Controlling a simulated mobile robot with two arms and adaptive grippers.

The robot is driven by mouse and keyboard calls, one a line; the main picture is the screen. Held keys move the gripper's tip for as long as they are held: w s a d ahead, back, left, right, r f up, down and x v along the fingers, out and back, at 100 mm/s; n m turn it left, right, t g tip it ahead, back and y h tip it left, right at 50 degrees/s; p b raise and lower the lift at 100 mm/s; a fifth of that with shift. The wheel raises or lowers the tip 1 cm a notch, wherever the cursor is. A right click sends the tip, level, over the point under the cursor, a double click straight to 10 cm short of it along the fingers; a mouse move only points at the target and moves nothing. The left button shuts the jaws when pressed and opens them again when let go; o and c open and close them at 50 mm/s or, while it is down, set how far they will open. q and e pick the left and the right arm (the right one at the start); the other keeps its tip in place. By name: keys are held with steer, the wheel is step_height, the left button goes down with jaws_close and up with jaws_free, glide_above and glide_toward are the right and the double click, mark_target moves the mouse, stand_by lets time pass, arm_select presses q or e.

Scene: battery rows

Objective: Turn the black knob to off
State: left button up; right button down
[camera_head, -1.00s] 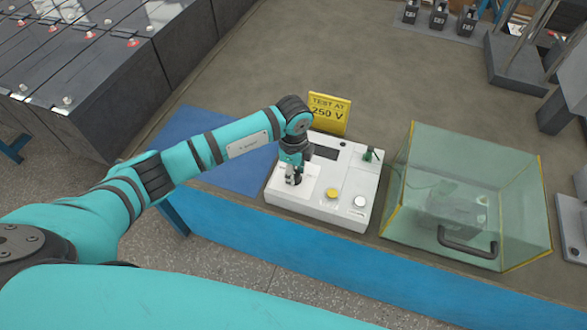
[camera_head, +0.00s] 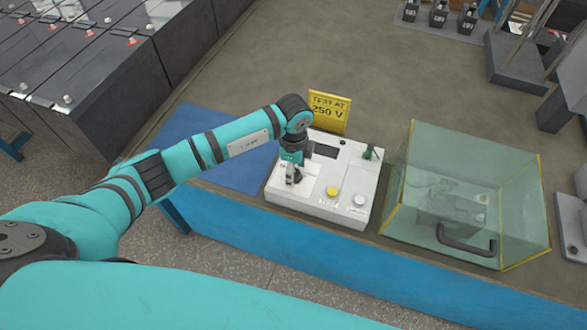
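A white test box (camera_head: 338,208) with a dark display (camera_head: 326,150), a yellow button (camera_head: 332,191) and a pale button (camera_head: 360,200) sits on the bench. My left gripper (camera_head: 293,178) points down over the left part of the box's top. Its fingers are at a small dark shape there, which looks like the black knob (camera_head: 296,178), mostly hidden by the fingers. The fingers look close around it, but I cannot tell whether they grip it. The knob's pointer and marks are too small to read. My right gripper is not in view.
A yellow sign (camera_head: 329,111) reading "TEST AT 250 V" stands behind the box. A small green-and-black part (camera_head: 370,153) rises at the box's back right corner. A clear greenish cover (camera_head: 505,165) with a dark handle (camera_head: 466,243) stands to the right. A blue mat (camera_head: 220,150) lies left.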

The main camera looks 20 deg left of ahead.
arm_select(q)
step_height(320, 180, up, 12)
stand_by(0.6)
stand_by(0.4)
